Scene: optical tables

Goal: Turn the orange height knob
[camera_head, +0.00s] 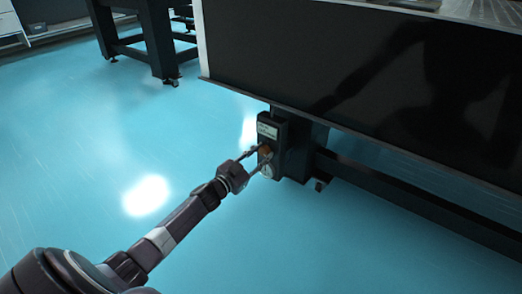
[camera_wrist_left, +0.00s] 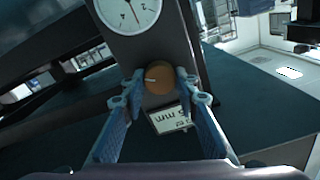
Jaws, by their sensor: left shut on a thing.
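The orange height knob (camera_wrist_left: 159,78) sits on a dark control box, between a white dial (camera_wrist_left: 128,14) and a small white label (camera_wrist_left: 170,119) in the left wrist view. The picture there is upside down, and a pale mark shows on the knob's left side. In the head view the knob (camera_head: 265,150) is small on the box (camera_head: 281,140) at the table's leg. My left gripper (camera_wrist_left: 159,82) has a blue finger on each side of the knob and is shut on it. The right gripper is in neither view.
The optical table's black side panel (camera_head: 350,75) overhangs the box. A dark lower beam (camera_head: 420,208) runs off to the right. Another dark table frame (camera_head: 155,40) stands at the back left. The blue floor (camera_head: 90,150) is clear on the left.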

